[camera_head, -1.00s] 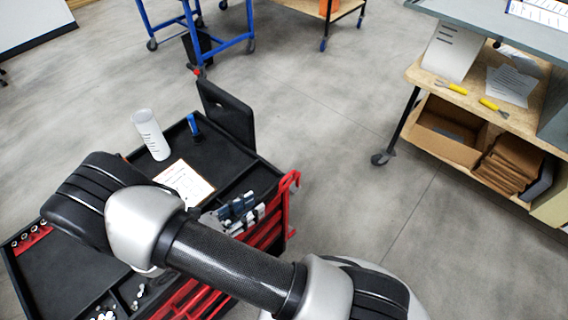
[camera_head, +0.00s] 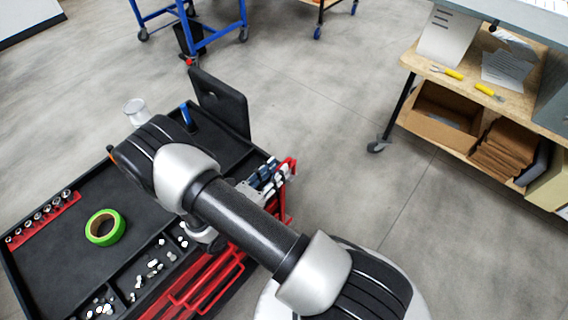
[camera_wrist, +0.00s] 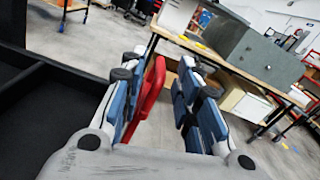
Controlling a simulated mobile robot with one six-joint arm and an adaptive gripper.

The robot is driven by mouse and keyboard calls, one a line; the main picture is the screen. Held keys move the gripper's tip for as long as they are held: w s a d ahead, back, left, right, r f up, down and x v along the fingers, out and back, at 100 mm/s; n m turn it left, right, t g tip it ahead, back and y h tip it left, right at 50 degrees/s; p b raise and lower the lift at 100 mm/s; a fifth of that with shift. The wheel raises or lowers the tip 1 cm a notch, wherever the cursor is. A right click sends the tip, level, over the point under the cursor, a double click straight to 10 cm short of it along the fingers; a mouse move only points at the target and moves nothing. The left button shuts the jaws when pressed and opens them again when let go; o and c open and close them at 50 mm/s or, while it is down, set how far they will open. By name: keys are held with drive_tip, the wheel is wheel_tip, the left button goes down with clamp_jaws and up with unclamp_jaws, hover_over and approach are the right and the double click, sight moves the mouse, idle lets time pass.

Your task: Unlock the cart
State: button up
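The cart has a black top tray (camera_head: 75,250) and red drawers (camera_head: 205,285). An upright red handle-like piece (camera_head: 288,172) stands at its right corner. In the wrist view this red piece (camera_wrist: 150,92) rises between my gripper's blue-padded fingers, nearer the left finger. My gripper (camera_head: 266,174) is beside the red piece, partly hidden by my arm; in the wrist view my gripper (camera_wrist: 162,75) is open with a clear gap. I cannot tell whether the left finger touches the red piece. No separate lock part can be made out.
A wooden shelf unit (camera_head: 470,115) is at right, with open floor between.

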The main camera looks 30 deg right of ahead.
sight(284, 162)
drive_tip(key=shift+x, duration=2.05)
drive_tip(key=shift+c, duration=0.2)
clamp_jaws()
